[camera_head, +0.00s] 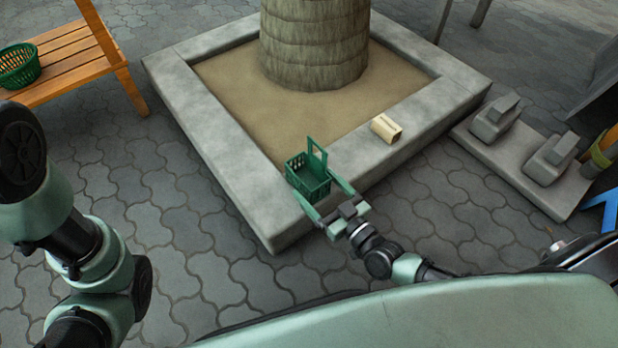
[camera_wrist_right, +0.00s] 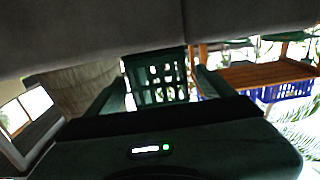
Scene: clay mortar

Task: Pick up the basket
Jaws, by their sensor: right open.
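A small green basket (camera_head: 308,184) with slotted sides and a raised handle stands on the near corner of the stone planter's rim. It also shows in the right wrist view (camera_wrist_right: 157,77), between the two fingers. My right gripper (camera_head: 322,193) is open, with one finger at each side of the basket's near end. I cannot tell whether the fingers touch it. In the right wrist view the gripper (camera_wrist_right: 160,88) has visible gaps beside the basket. My left arm shows at the left of the head view, but its gripper is out of frame.
The stone planter (camera_head: 225,165) surrounds a thick tree trunk (camera_head: 315,45). A cream block (camera_head: 386,129) lies on its rim, right of the basket. A wooden bench (camera_head: 70,62) holds another green basket (camera_head: 18,66). Grey blocks stand on a slab (camera_head: 515,165) at right.

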